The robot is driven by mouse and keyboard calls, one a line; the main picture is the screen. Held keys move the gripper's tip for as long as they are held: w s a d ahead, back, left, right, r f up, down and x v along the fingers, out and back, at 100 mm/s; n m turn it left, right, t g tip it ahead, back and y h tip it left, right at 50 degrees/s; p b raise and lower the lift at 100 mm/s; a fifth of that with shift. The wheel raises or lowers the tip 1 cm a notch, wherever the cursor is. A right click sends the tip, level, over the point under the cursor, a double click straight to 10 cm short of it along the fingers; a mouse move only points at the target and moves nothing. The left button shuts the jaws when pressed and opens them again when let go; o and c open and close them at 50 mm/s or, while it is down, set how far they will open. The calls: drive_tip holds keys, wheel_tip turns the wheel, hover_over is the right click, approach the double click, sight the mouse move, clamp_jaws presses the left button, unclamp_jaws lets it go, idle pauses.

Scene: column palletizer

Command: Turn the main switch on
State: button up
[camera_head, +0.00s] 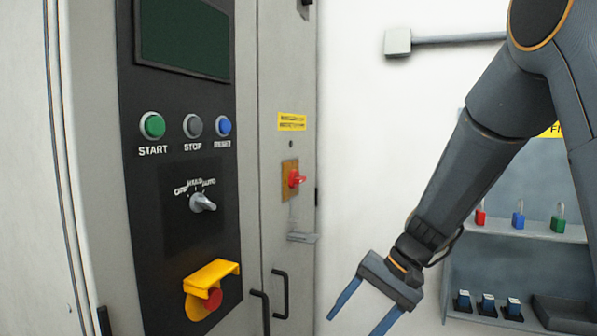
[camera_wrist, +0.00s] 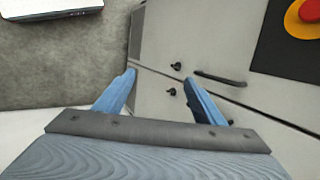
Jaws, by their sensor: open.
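The main switch (camera_head: 296,179) is a red handle on an orange-brown plate on the right part of the grey cabinet, below a yellow label (camera_head: 291,122). A tab-like metal piece sticks out below it. My gripper (camera_head: 358,318) is open and empty, in front of the cabinet, lower and to the right of the switch, and apart from it. In the wrist view my two blue fingers (camera_wrist: 158,78) are spread with nothing between them. The wrist view shows lower cabinet doors, and the main switch is not seen there.
The black panel holds START (camera_head: 152,126), STOP and RESET buttons, a selector knob (camera_head: 203,203) and an emergency stop (camera_head: 213,299) under a yellow guard. Door handles (camera_head: 280,294) stick out below the switch. A shelf (camera_head: 520,229) with padlocks stands at right.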

drive_tip(key=w+a+r+t+y+p, duration=0.2)
drive_tip(key=w+a+r+y, duration=0.1)
drive_tip(key=w+r, duration=0.45)
drive_tip(key=w+a+r+t+y+p, duration=0.1)
drive_tip(key=w+a+r+y+p, duration=0.15)
drive_tip(key=w+r, duration=0.55)
drive_tip(key=t+y+p, duration=0.2)
drive_tip(key=t+y, duration=0.1)
drive_tip(key=y, duration=0.2)
approach(303, 180)
drive_tip(key=a, duration=0.2)
drive_tip(key=shift+m, duration=0.3)
drive_tip(key=p+x, duration=0.1)
drive_tip(key=x, duration=0.1)
drive_tip(key=p+x, duration=0.1)
drive_tip(key=x, duration=0.2)
drive_tip(key=p+x, duration=0.1)
drive_tip(key=x, duration=0.2)
drive_tip(key=shift+w+d, duration=0.15)
drive_tip(key=shift+w, duration=0.15)
drive_tip(key=shift+c, duration=0.4)
drive_tip(key=c, duration=1)
